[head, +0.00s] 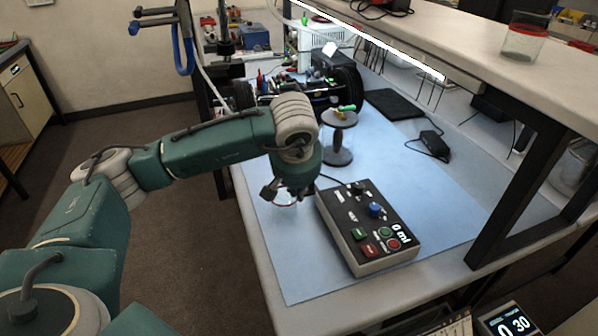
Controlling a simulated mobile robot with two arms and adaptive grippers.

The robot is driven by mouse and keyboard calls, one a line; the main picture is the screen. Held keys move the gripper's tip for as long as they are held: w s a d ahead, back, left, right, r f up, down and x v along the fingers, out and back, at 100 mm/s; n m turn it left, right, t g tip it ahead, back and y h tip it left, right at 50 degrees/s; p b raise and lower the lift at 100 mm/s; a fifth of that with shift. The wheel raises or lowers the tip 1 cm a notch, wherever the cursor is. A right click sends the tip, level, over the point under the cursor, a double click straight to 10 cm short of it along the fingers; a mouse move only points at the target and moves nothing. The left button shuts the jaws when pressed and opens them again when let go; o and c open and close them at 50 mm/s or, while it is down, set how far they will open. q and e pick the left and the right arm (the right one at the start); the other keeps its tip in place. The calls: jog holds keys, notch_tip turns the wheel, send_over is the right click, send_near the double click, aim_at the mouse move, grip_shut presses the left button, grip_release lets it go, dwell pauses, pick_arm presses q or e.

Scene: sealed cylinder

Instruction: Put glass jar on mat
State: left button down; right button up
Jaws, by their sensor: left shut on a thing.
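The left gripper (284,190) is low over the near left part of the light blue mat (438,190), beside the control box. It is shut on a clear glass thing (285,200), seemingly the glass jar, mostly hidden by the gripper and wrist; I cannot tell whether it touches the mat. The right gripper is not in view.
A control box (340,222) with buttons and a "0 ml" marking sits on the mat. Behind it stands a clear cylinder (338,140) with dark base and grey top. A dark flat pad (394,104) and black adapter (434,143) lie farther back. Black shelf posts (515,190) stand right.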

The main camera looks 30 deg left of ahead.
pick_arm(q)
jog(key=w, duration=0.1)
jog(key=w+a, duration=0.1)
jog(key=w+a+p, duration=0.1)
jog(key=shift+w+r, duration=0.1)
jog(key=shift+w, duration=0.25)
jog(key=w, duration=0.1)
jog(key=w+a+p, duration=0.1)
jog(key=shift+w+a+f, duration=0.15)
jog(key=shift+w+f, duration=0.25)
jog(key=shift+f+p, duration=0.3)
jog(key=shift+f, duration=0.2)
jog(key=shift+f, duration=0.1)
jog(key=c, duration=2.2)
grip_release()
